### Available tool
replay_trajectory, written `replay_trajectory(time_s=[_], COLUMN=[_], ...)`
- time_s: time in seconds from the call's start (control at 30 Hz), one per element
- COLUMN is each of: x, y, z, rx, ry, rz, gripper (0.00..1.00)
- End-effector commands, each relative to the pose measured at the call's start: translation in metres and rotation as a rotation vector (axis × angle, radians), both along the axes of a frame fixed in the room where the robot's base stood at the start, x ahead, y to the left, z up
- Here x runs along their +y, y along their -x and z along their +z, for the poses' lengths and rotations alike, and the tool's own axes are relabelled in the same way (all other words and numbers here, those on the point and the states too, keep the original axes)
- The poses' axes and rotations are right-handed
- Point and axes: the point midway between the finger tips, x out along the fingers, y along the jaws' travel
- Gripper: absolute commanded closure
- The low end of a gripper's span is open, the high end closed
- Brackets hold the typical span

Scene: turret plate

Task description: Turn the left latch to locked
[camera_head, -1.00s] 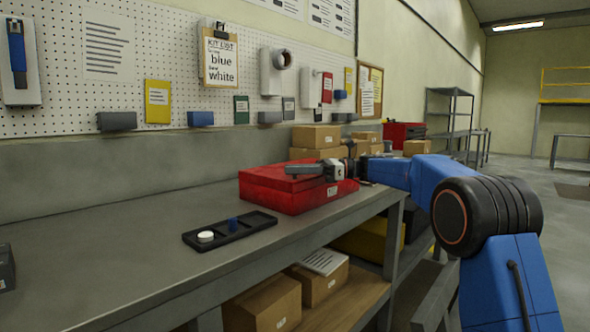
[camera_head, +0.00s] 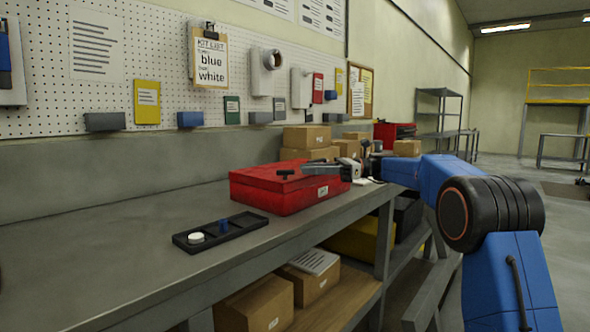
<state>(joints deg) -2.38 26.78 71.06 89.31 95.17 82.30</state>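A red box (camera_head: 262,190) with a white label on its front stands closed on the grey bench. A small dark latch-like knob (camera_head: 285,173) stands on its lid, left of my gripper; its exact turn is too small to read. My gripper (camera_head: 312,169) is over the right part of the lid, pointing left, with a visible gap to the knob. Its fingers overlap in this view, so I cannot tell their opening. I see nothing held. A second latch cannot be made out; my gripper and arm cover the lid's right side.
Cardboard boxes (camera_head: 307,138) stand behind the red box. A pegboard (camera_head: 165,65) backs the bench. The bench's left part is clear.

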Motion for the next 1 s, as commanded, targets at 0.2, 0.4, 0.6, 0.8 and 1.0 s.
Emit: replay_trajectory(time_s=[0.2,0.4,0.6,0.8,1.0], x=[-0.045,-0.074,-0.088,-0.09,-0.088], y=[-0.006,-0.009,-0.011,-0.011,-0.009], z=[0.001,0.001,0.001,0.001,0.002], rx=[0.0,0.0,0.0,0.0,-0.001], ry=[0.0,0.001,0.001,0.001,0.006], rz=[-0.002,0.0,0.002,0.002,0.005], gripper=[0.68,0.68,0.68,0.68,0.68])
